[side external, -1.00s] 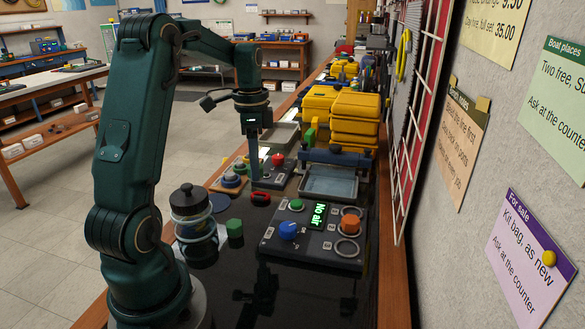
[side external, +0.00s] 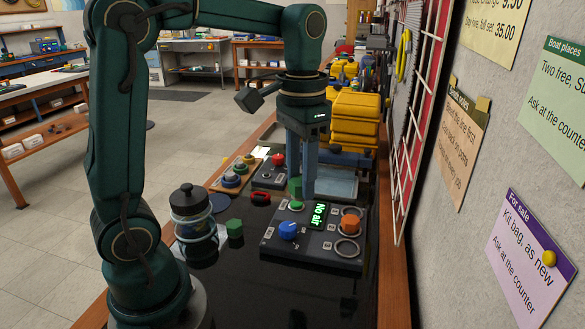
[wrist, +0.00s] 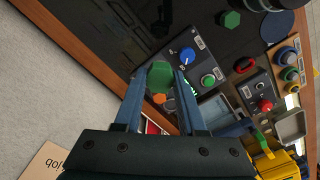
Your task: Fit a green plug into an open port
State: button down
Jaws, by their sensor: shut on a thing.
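My gripper (side external: 302,188) is shut on a green plug (side external: 294,187), held above the back edge of the dark regulator panel (side external: 268,244). In the wrist view the plug (wrist: 159,74) is six-sided and sits between my two blue-grey fingertips (wrist: 158,88). The panel has a blue knob (side external: 288,230), a green part (side external: 297,205), a lit "No air" display (side external: 318,215) and an orange part (side external: 350,222). An open ringed port (side external: 347,248) shows at its front right. In the wrist view, the held plug and fingers hide part of the panel. Another green six-sided piece (side external: 235,228) lies on the table.
A capped jar (side external: 190,212) stands left of the panel. A small red-button box (side external: 270,174) and a board with several coloured pieces (side external: 218,187) lie behind. A grey tray (side external: 340,184) and stacked yellow cases (side external: 353,118) are beyond my gripper. A wire grid borders the right.

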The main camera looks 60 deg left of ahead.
jog(key=shift+w+n, duration=0.3)
jog(key=shift+n, duration=0.3)
jog(key=w+a+f+n, duration=0.2)
jog(key=a+n, duration=0.5)
jog(key=a, duration=0.1)
jog(key=n, duration=0.7)
send_over(252, 215)
notch_tip(252, 215, down, 10)
jog(key=shift+f, duration=2.1)
jog(key=shift+f, duration=0.15)
jog(key=shift+c, duration=2.4)
grip_release()
jog(key=shift+a, duration=0.1)
